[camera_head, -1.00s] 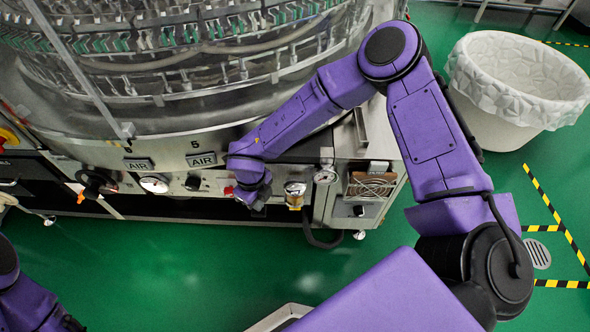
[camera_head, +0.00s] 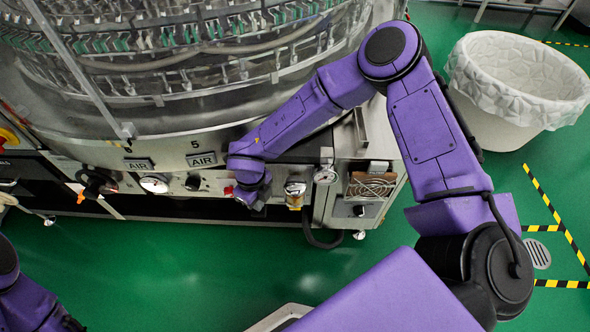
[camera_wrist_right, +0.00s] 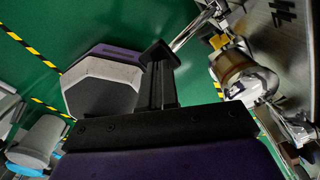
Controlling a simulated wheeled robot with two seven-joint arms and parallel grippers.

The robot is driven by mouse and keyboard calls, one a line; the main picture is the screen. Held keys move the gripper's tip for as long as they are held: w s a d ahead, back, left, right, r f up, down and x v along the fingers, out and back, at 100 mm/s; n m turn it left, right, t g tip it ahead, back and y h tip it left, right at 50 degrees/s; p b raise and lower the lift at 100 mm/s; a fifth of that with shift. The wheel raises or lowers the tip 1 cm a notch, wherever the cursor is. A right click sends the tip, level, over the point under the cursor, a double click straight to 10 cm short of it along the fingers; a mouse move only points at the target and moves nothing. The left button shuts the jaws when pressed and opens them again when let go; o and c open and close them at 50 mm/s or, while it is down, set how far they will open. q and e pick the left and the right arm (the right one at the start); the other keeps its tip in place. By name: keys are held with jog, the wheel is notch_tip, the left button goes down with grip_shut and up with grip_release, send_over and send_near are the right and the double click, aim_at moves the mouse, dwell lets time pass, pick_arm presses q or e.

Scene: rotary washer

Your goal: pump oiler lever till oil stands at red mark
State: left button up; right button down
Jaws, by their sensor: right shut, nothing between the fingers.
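The oiler (camera_head: 295,193) is a small clear cup with amber liquid and a metal top, on the machine's front panel. It also shows in the right wrist view (camera_wrist_right: 232,68), right of my fingers. The red mark and the exact oil level cannot be made out. A shiny metal rod (camera_wrist_right: 192,28), perhaps the lever, shows beyond my fingertips; contact cannot be told. My right gripper (camera_head: 258,209) is just left of the oiler in the head view. Its dark fingers also show in the right wrist view (camera_wrist_right: 160,60), shut and empty. Of my left arm, only purple links show; its gripper is out of view.
A pressure gauge (camera_head: 326,175) sits right of the oiler, beside a box with a fan grille (camera_head: 371,186). A round gauge (camera_head: 154,184) and black knob (camera_head: 193,182) are to the left. A lined white bin (camera_head: 520,80) stands at right.

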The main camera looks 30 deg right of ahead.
jog(key=shift+f+b, duration=1.9)
jog(key=shift+f, duration=1.15)
notch_tip(320, 180, up, 8)
jog(key=p, duration=0.7)
jog(key=shift+p, duration=0.4)
jog(key=shift+f, duration=0.25)
